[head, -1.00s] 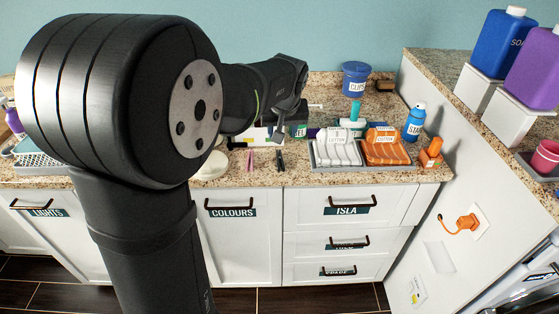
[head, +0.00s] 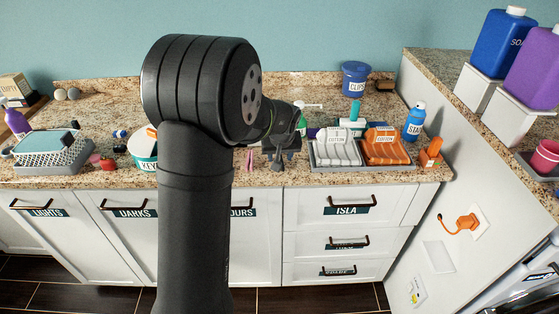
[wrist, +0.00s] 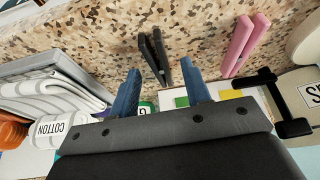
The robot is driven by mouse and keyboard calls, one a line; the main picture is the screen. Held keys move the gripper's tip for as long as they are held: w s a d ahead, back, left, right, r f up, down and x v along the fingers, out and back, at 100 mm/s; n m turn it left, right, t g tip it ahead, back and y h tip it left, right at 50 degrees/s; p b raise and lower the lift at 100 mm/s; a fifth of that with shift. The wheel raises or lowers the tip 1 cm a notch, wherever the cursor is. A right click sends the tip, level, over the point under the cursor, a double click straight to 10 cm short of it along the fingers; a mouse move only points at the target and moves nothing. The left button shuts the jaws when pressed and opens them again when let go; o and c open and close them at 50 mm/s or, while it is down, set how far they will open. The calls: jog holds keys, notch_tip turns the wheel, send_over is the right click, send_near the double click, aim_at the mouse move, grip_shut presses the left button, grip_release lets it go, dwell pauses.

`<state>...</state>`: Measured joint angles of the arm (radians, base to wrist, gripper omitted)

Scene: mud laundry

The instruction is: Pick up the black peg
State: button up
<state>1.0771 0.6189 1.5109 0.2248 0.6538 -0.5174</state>
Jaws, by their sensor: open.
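The black peg (wrist: 153,56) lies on the speckled counter in the wrist view, as two narrow dark prongs side by side. My gripper (wrist: 160,67) is open, its two blue-grey fingers pointing toward the peg, with the peg's near end showing in the gap between them. I see no contact. In the head view my gripper (head: 280,158) is low over the counter's front part and covers most or all of the peg.
A pink peg (wrist: 245,45) lies right of the black one in the wrist view. A grey tray (head: 318,164) with white and orange cotton bundles stands right of my gripper in the head view. A black handle (wrist: 270,90) is close to the right finger in the wrist view.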

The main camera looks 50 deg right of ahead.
jog(key=shift+w+d+f, duration=0.15)
jog(key=shift+f, duration=0.3)
grip_shut()
jog(key=shift+r, duration=0.1)
